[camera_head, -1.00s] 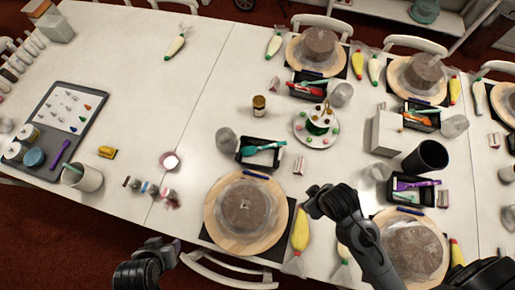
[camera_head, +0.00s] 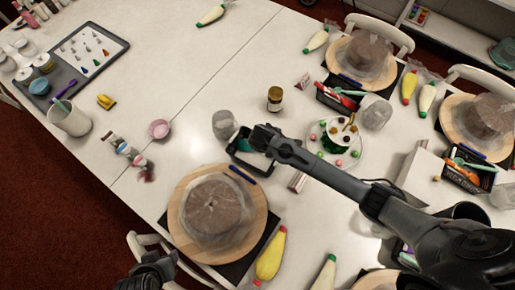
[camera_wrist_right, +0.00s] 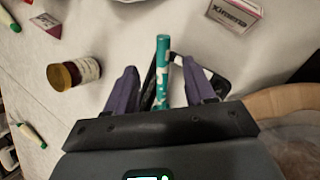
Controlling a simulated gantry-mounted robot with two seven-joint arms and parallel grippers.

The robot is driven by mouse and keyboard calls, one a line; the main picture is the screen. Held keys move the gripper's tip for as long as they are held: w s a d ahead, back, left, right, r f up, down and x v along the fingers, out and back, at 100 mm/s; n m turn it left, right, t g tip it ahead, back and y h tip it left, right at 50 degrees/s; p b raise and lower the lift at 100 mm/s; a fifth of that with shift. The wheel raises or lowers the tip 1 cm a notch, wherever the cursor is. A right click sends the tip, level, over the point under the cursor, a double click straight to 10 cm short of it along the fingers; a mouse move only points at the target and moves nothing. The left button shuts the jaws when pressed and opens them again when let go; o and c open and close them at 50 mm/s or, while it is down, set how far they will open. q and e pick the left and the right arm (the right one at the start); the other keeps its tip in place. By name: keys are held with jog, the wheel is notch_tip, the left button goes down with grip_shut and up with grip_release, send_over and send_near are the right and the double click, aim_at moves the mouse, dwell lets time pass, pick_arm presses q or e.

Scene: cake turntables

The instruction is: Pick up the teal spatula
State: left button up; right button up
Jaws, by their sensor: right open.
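The teal spatula (camera_wrist_right: 162,58) shows its handle in the right wrist view, standing out between the two purple fingers of my right gripper (camera_wrist_right: 159,70). The fingers are open on either side of it, with a small gap visible. Its other end is hidden behind the gripper body. In the head view a bit of teal (camera_head: 243,146) shows in the black tray (camera_head: 236,158), under my right gripper (camera_head: 258,138), which covers most of the tray. My left gripper (camera_head: 160,264) is at the bottom edge of the head view, away from the tray; its jaw opening is unclear.
A clear cup (camera_head: 224,124) stands beside the tray. A wrapped cake on a wooden turntable (camera_head: 255,225) is just in front. A jar (camera_head: 274,99) and a plate of decorations (camera_head: 352,160) are close by.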

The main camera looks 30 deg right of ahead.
jog(key=x, duration=0.5)
jog(key=shift+w+d, duration=0.15)
jog(key=x, duration=0.4)
jog(key=shift+s+f, duration=0.3)
jog(key=shift+s, duration=0.1)
jog(key=shift+d+f, duration=0.15)
jog(key=shift+f, duration=0.2)
grip_shut()
